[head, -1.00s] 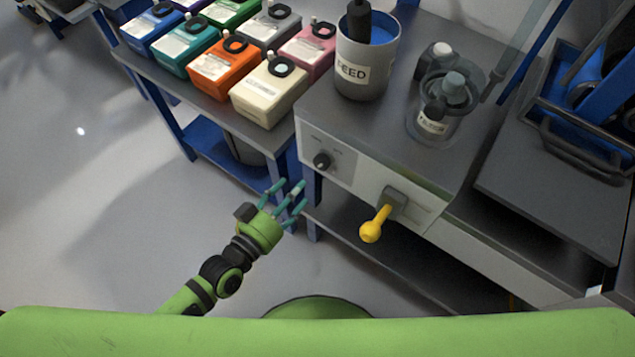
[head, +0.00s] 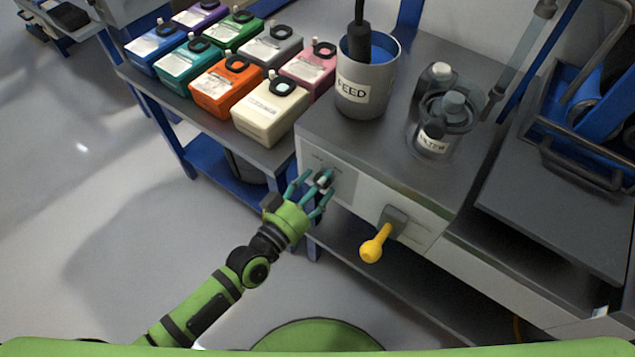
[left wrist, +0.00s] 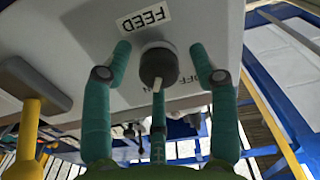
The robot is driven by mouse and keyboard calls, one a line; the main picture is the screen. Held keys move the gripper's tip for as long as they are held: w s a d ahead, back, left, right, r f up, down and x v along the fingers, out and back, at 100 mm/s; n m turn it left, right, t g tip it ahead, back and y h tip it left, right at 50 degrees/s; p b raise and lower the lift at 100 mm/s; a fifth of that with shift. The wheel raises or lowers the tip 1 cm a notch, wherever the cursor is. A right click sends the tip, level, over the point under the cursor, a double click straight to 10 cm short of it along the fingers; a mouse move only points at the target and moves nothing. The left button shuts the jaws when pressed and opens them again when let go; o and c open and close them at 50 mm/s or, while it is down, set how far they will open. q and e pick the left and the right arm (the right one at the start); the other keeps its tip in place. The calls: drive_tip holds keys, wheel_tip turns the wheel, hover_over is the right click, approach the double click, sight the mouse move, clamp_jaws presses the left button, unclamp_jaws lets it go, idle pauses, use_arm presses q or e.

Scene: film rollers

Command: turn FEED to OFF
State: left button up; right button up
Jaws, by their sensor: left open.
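The FEED knob is a dark round dial (left wrist: 158,66) on the pale front panel of the machine (head: 365,195). In the left wrist view its pale pointer aims down the picture, and OFF lettering shows just below it to the right. A FEED label (left wrist: 144,18) shows above the knob. My left gripper (head: 310,184) is open at the panel; its green fingers (left wrist: 158,90) stand around the knob, which sits between them. I cannot tell whether they touch it. In the head view the fingers mostly hide the knob. My right gripper is out of view.
A yellow-handled lever (head: 375,244) juts from the panel right of my left gripper; it also shows in the left wrist view (left wrist: 28,125). A grey FEED cup (head: 362,100) and glass jar (head: 440,130) stand on top. Several coloured bottles fill the left table.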

use_arm(q)
drive_tip(key=c, duration=1.1)
drive_tip(key=shift+c, duration=0.2)
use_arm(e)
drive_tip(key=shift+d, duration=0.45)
